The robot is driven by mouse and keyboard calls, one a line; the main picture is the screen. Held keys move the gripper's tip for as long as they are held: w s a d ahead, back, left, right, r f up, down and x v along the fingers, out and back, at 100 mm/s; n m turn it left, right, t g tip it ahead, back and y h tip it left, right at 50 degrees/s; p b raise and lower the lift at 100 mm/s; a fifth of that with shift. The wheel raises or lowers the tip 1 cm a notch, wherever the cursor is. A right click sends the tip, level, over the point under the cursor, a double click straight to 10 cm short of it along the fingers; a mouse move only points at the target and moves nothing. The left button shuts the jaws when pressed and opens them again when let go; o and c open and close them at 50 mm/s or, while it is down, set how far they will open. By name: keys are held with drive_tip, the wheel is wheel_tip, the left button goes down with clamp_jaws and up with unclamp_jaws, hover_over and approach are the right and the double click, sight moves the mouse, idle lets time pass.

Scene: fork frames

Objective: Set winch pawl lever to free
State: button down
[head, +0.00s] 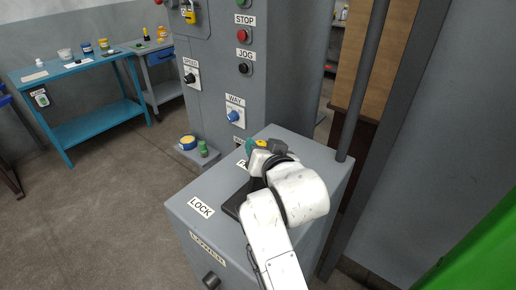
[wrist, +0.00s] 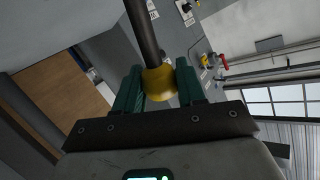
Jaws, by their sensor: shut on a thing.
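The yellow knob (wrist: 160,84) of the pawl lever sits between the teal fingers of my gripper (wrist: 157,78) in the wrist view. The fingers are shut on it from both sides. A dark rod (wrist: 143,35) runs up from the knob in that view. In the head view, my gripper (head: 254,146) is over the far part of a grey box's top (head: 310,157). My white wrist hides most of the lever and its dark base (head: 233,204). A LOCK label (head: 201,207) lies on the near left; a partly covered label (head: 243,163) lies beside my gripper.
A grey control cabinet (head: 222,65) with buttons and knobs stands just behind the box. A dark upright pole (head: 363,85) rises at the box's right. A LOWER label (head: 207,248) and a dark knob (head: 211,281) are on the front. A blue bench (head: 97,125) stands far left; floor between is clear.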

drive_tip(key=shift+d+f, duration=0.1)
drive_tip(key=shift+f, duration=0.35)
drive_tip(key=c, duration=1)
unclamp_jaws()
drive_tip(key=o, duration=0.3)
drive_tip(key=shift+r, duration=0.15)
drive_tip(key=b+v, duration=0.1)
drive_tip(key=v, duration=0.9)
drive_tip(key=shift+s+r+b, duration=0.1)
drive_tip(key=shift+s+b, duration=0.2)
drive_tip(key=shift+s, duration=0.05)
